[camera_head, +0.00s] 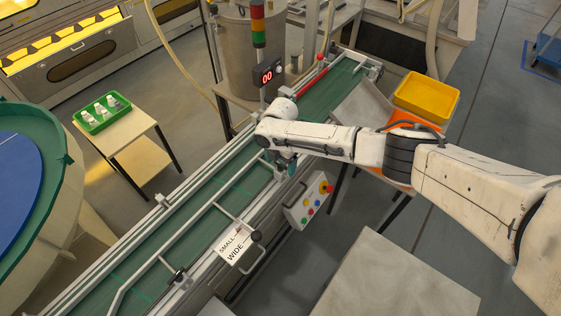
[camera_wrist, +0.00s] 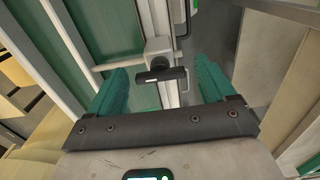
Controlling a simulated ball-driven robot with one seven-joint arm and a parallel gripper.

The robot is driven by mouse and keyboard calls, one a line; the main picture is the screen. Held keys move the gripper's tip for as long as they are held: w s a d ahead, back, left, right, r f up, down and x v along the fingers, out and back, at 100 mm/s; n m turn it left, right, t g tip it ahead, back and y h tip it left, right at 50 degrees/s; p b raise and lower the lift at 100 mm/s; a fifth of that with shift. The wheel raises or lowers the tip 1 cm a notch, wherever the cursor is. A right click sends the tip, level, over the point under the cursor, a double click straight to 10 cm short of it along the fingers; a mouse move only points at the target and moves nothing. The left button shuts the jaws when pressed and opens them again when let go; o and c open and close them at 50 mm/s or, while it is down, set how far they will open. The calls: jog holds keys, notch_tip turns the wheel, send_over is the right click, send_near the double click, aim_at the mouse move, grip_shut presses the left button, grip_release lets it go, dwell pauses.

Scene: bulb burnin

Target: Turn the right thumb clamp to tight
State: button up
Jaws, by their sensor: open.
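The right thumb clamp (camera_wrist: 160,77) shows in the wrist view as a black bar-shaped handle on a pale block beside the conveyor rail. Its bar lies nearly crosswise in the picture. My gripper (camera_wrist: 160,66) is open, with one teal finger on each side of the handle and a gap to both; I cannot tell the height between them. In the head view my gripper (camera_head: 289,164) points down at the conveyor's near rail, and my arm hides the right clamp. Another dark clamp (camera_head: 180,274) sits farther down the same rail.
A SMALL/WIDE sign (camera_head: 236,247) with a black knob (camera_head: 256,236) stands beside the rail. A control box (camera_head: 307,201) with coloured buttons is close to my gripper on the right. The green conveyor belt (camera_head: 205,207) is bare here. A yellow bin (camera_head: 426,96) stands behind my arm.

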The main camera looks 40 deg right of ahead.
jog(key=shift+c, duration=0.3)
jog(key=c, duration=1)
jog(key=shift+m, duration=0.3)
jog(key=m+p, duration=0.1)
jog(key=m, duration=0.2)
jog(key=shift+a+m, duration=0.1)
jog(key=shift+m, duration=0.3)
jog(key=m, duration=0.4)
jog(key=shift+m+p, duration=0.3)
jog(key=shift+p, duration=0.1)
jog(key=m, duration=0.4)
jog(key=shift+m, duration=2.4)
